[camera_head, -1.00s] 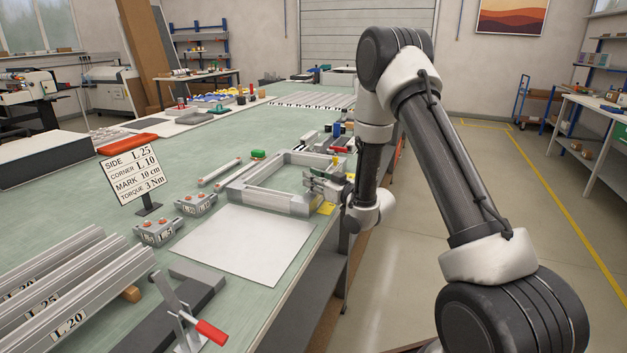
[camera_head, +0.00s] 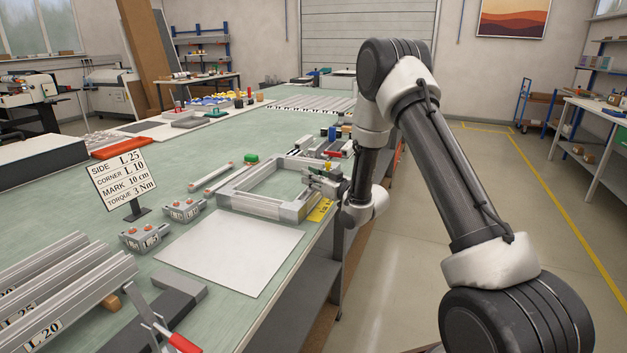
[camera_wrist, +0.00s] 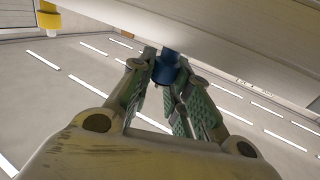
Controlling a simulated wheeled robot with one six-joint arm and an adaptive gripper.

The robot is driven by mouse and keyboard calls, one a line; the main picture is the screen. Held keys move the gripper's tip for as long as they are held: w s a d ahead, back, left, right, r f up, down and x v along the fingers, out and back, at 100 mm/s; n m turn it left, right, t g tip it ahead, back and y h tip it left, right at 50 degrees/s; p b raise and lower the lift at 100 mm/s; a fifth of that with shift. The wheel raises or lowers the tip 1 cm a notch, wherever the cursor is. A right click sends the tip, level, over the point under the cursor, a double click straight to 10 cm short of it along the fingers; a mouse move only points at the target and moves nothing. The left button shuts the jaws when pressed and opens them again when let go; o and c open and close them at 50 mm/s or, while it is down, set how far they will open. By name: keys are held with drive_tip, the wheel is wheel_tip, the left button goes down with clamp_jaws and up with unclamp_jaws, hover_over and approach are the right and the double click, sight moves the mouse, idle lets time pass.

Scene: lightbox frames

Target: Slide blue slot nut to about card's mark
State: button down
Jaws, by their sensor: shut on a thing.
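The aluminium frame (camera_head: 250,201) lies flat on the green bench. My gripper (camera_head: 318,178) is at the frame's right side. In the wrist view, my gripper (camera_wrist: 168,82) has its green-padded fingers closed around the blue slot nut (camera_wrist: 166,66), just under the edge of a pale profile (camera_wrist: 225,38). The slot itself is hidden there. A yellow piece (camera_wrist: 48,20) sits farther left along that profile. The card (camera_head: 124,182) stands on the bench at left and reads side L 25, corner L 10, mark 10 cm, torque 3 Nm.
A white sheet (camera_head: 230,250) lies in front of the frame. Labelled blocks (camera_head: 145,238) stand left of it, and long profiles (camera_head: 65,290) lie at front left. A yellow label (camera_head: 320,210) is by the frame's near right corner. Open floor (camera_head: 450,230) lies right of the bench.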

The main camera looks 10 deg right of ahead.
drive_tip(key=shift+w+d, duration=0.3)
drive_tip(key=shift+w, duration=0.1)
drive_tip(key=c, duration=1.3)
unclamp_jaws()
drive_tip(key=shift+s, duration=0.1)
drive_tip(key=v, duration=1.2)
